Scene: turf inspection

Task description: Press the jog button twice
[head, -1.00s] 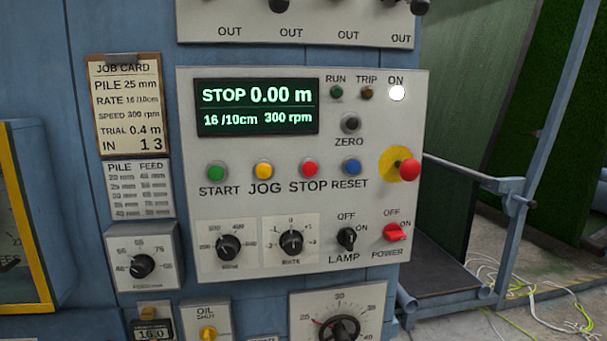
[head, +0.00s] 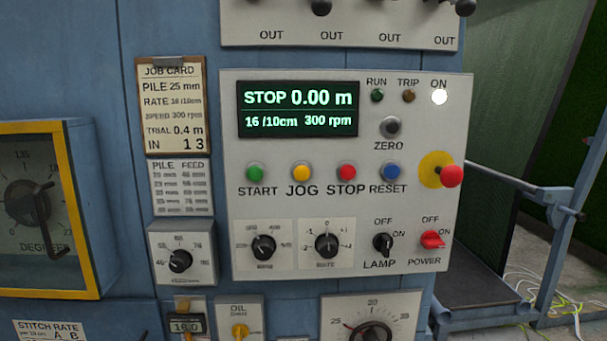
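The yellow jog button (head: 301,173) sits on the pale control panel (head: 290,205) in the head view, with the label JOG under it. It is between the green start button (head: 255,173) and the red stop button (head: 346,172). The display (head: 298,109) reads STOP, 0.00 m, 16 /10cm and 300 rpm. The ON lamp (head: 439,97) is lit white; the RUN lamp (head: 377,96) and TRIP lamp (head: 408,96) look dim. Neither of my grippers is in view, and nothing covers the jog button.
A red mushroom button (head: 452,176) sticks out at the panel's right. The blue reset button (head: 391,172) is beside stop. Knobs for lamp (head: 383,244) and power (head: 432,240) are below. A yellow-framed dial box (head: 45,208) is at left. Loose cables lie on the floor at right.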

